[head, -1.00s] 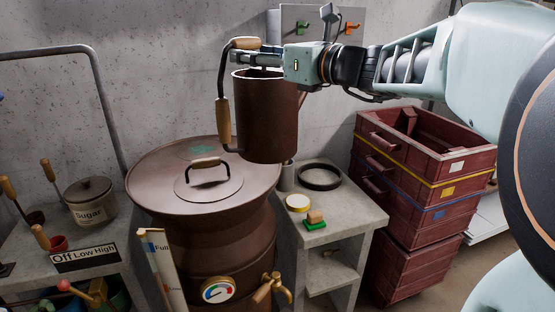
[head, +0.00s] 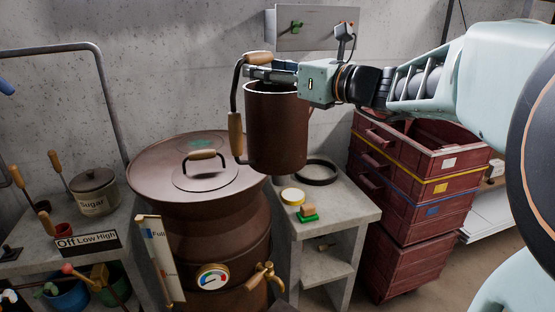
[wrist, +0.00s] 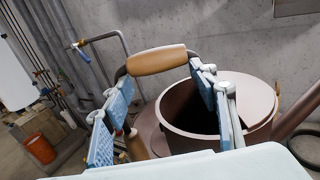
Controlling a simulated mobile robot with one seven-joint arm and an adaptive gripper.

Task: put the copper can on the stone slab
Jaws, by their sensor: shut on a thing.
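The copper can (head: 277,130) is a brown, open-topped cylinder with a bent side handle and wooden grips. It hangs upright in the air, just right of the big lidded boiler in the head view. My gripper (head: 255,72) is shut on the can at its top, by the rim and upper handle. In the wrist view my gripper's fingers (wrist: 161,74) flank the wooden grip (wrist: 156,60), and the can's dark mouth (wrist: 195,110) shows. The stone slab (head: 350,208) is the grey top of a low stand, below and right of the can, partly hidden by it.
On the slab are a black ring (head: 334,175), a yellow-rimmed lid (head: 293,196) and a green-and-tan block (head: 308,213). The brown boiler (head: 150,180) stands left. Stacked red crates (head: 410,215) stand right. The slab's front right is bare.

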